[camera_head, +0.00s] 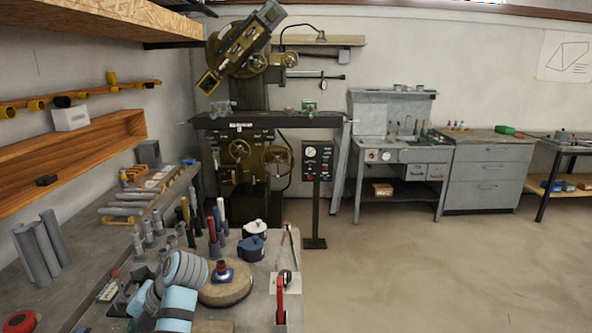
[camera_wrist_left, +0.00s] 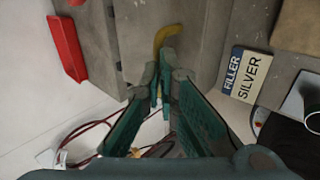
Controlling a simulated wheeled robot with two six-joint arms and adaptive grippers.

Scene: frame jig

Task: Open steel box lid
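I cannot pick out the steel box or its lid for certain in either view. In the left wrist view my left gripper (camera_wrist_left: 160,72) has green fingers whose tips come close together. A curved yellow bar (camera_wrist_left: 167,36) is at the fingertips, and some yellow shows between the fingers. I cannot tell whether they grip it. Grey flat panels (camera_wrist_left: 205,25) lie beyond the tips. In the head view my left arm (camera_head: 178,278) is low at the left, over the bench; its gripper is not clear there. My right gripper is not in view.
In the head view, a round wooden block (camera_head: 226,290), a red-handled tool (camera_head: 281,292) and several cylinders crowd the bench. Open floor (camera_head: 430,270) lies to the right.

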